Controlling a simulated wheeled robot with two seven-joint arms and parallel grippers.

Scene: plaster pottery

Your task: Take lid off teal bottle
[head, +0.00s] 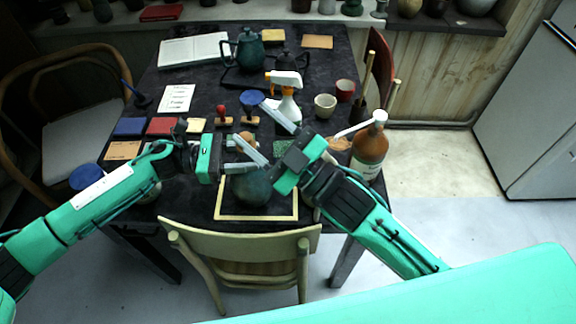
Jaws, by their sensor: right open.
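The teal bottle (250,190) is a dark round body near the front edge of the table. Its upper part is hidden behind my grippers. A brown knob-like piece (246,138) shows just above my left gripper's fingers; I cannot tell if it is the lid. My left gripper (243,154) reaches in from the left, its fingers apart at the bottle's upper part. Whether they grip it is unclear.
A pale wooden frame (256,217) surrounds the bottle's base. A brown pump bottle (369,150) stands at right, a white spray bottle (288,106) behind my right gripper. Stamps, including a red-handled one (221,112), lie behind. A chair (240,245) stands in front.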

